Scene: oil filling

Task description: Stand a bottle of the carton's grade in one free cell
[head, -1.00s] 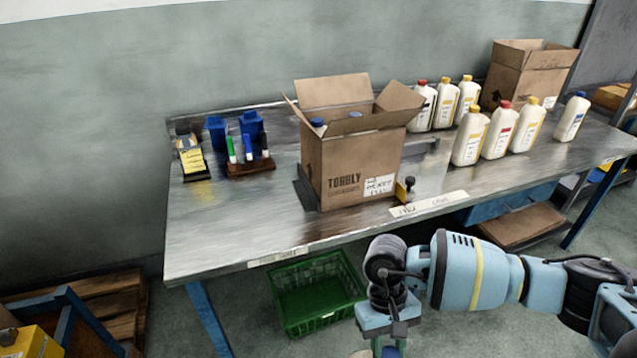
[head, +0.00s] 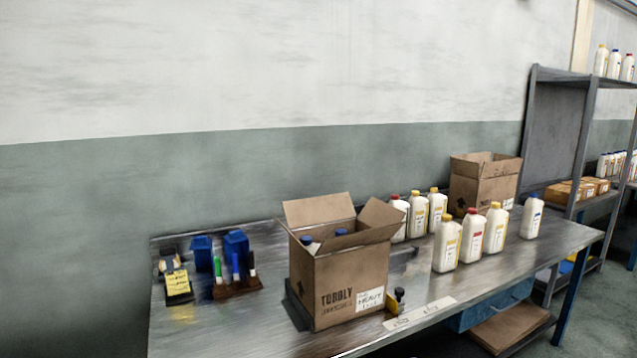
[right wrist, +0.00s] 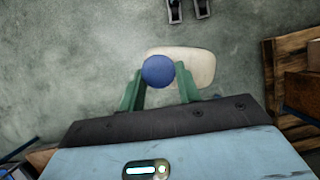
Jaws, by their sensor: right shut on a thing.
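The open cardboard carton (head: 345,283) stands on the metal table, with a label that seems to read "HEAVY". Two blue caps (head: 341,232) show inside it; its cells are mostly hidden by the walls and flaps. In the right wrist view my right gripper (right wrist: 160,80) is shut on a white bottle (right wrist: 195,62) with a blue cap (right wrist: 158,71), with floor behind it. Another blue-capped bottle (head: 532,217) stands toward the table's right end. Yellow-capped bottles (head: 446,245) and red-capped bottles (head: 472,236) stand right of the carton. My left gripper is not in view.
A second open carton (head: 484,183) stands at the back right of the table. A pen holder (head: 236,287), blue bins (head: 235,244) and a yellow-labelled item (head: 177,283) lie left of the carton. A stamp-like tool (head: 398,299) is at its front right corner. A shelf rack (head: 556,115) stands beyond.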

